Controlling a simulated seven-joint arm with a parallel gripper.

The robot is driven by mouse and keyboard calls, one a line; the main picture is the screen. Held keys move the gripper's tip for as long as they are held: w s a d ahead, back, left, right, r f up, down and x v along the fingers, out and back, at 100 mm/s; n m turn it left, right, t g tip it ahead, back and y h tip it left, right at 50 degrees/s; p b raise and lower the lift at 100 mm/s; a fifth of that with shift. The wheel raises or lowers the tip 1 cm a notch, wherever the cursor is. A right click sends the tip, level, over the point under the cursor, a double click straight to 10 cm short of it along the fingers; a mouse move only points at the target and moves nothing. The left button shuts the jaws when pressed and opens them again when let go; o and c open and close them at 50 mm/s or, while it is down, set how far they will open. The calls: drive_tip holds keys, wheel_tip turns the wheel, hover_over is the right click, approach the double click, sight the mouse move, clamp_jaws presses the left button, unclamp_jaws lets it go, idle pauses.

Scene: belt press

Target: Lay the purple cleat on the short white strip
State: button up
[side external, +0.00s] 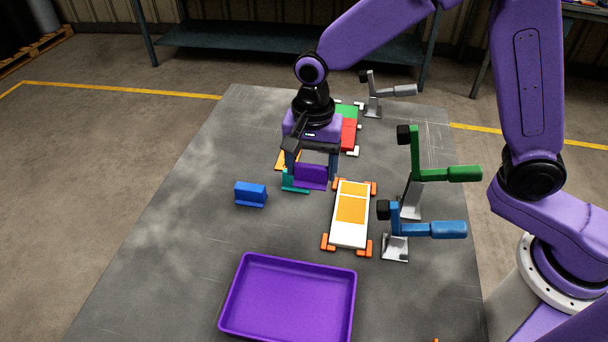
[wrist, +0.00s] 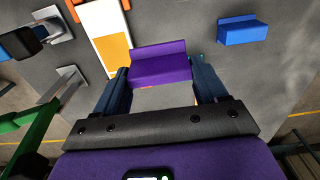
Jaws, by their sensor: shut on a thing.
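The purple cleat (side external: 311,176) is an L-shaped piece held between the fingers of my gripper (side external: 312,166). In the wrist view the cleat (wrist: 160,66) spans the gap between the fingertips (wrist: 163,80), its upright wall toward the top of the picture. A white strip (side external: 348,236) with orange patches lies to the right of and nearer than my gripper, with orange blocks at its corners. It also shows in the wrist view (wrist: 97,22), at upper left. The cleat is apart from this strip. I cannot tell exactly how high the cleat is above the table.
A teal cleat (side external: 291,184) is partly hidden behind the purple one; a blue cleat (side external: 250,192) lies left. A green and red strip (side external: 348,134) lies behind my gripper. Blue (side external: 432,228), green (side external: 445,172) and grey (side external: 390,90) lever clamps stand right. A purple tray (side external: 285,300) is in front.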

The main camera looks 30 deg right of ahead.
drive_tip(key=s+d+f, duration=0.1)
drive_tip(key=s+d, duration=0.1)
drive_tip(key=d, duration=0.7)
drive_tip(key=shift+s+d, duration=0.3)
drive_tip(key=shift+f, duration=2.95)
drive_tip(key=shift+f, duration=0.6)
drive_tip(key=o, duration=1.1)
